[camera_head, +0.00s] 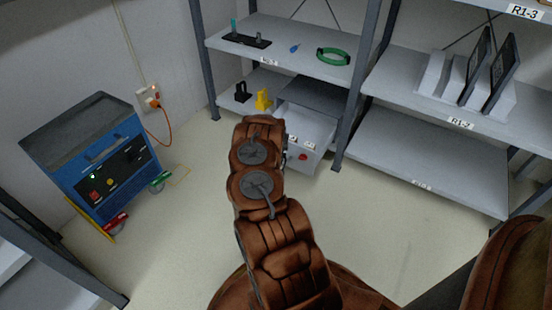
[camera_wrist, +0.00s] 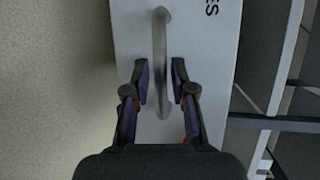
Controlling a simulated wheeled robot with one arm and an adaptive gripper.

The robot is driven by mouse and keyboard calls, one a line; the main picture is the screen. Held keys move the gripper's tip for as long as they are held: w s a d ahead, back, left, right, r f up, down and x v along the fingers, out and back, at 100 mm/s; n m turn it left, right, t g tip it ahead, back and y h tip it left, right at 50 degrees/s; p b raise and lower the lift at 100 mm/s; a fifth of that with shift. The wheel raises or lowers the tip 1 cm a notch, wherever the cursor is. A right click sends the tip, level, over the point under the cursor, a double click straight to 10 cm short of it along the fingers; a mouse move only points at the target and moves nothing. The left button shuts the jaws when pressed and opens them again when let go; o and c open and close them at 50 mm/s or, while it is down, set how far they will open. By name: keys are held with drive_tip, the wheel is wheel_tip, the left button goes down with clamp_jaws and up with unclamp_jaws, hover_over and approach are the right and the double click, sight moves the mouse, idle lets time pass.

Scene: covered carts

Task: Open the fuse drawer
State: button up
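In the wrist view, the pale front of the fuse drawer (camera_wrist: 205,50) fills the middle, with dark letters ending in "ES" at its upper right. A grey bar handle (camera_wrist: 162,50) runs up and down the picture on this front. My gripper (camera_wrist: 161,72) is open, with one finger on each side of the handle's lower part. I cannot tell whether either finger touches the handle. In the head view, the light grey drawer unit (camera_head: 312,125) is at the lower shelf, and my brown arm hides its left part and my gripper.
A red knob (camera_head: 303,156) is on the unit's front. A yellow item (camera_head: 263,100) stands beside it on the lower shelf (camera_head: 225,103). A blue cart (camera_head: 110,160) with a grey top stands at the left. The floor (camera_head: 190,225) between is clear.

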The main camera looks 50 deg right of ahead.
drive_tip(key=shift+v, duration=3)
drive_tip(key=w+a+r+n+t+y+p, duration=0.2)
drive_tip(key=w+a+r+n+y+p, duration=0.65)
drive_tip(key=w+a+r, duration=0.6)
drive_tip(key=a+r+n+g+y+p, duration=0.15)
drive_tip(key=a+r+n+p, duration=0.25)
drive_tip(key=a+r+p, duration=0.55)
drive_tip(key=a+r+n+g+y+p, duration=0.1)
drive_tip(key=a+r+n+y+p, duration=0.2)
drive_tip(key=a+r, duration=0.8)
drive_tip(key=s+a+r+n+g+y+p, duration=0.1)
drive_tip(key=s+a+r+n+p, duration=0.15)
drive_tip(key=s+r, duration=0.4)
drive_tip(key=s+a+r+n+g+p, duration=0.2)
drive_tip(key=s+r+n+p, duration=0.1)
drive_tip(key=r, duration=0.6)
drive_tip(key=s+a+r+n+g+y+p, duration=0.1)
drive_tip(key=s+a+r+n+p, duration=0.15)
drive_tip(key=s+r, duration=0.4)
drive_tip(key=s+r+n+g+h+p, duration=0.1)
drive_tip(key=s+r+n+g+p, duration=0.4)
drive_tip(key=s+r, duration=1.4)
drive_tip(key=s+n+p, duration=0.2)
drive_tip(key=s+p, duration=0.2)
drive_tip(key=shift+r, duration=0.25)
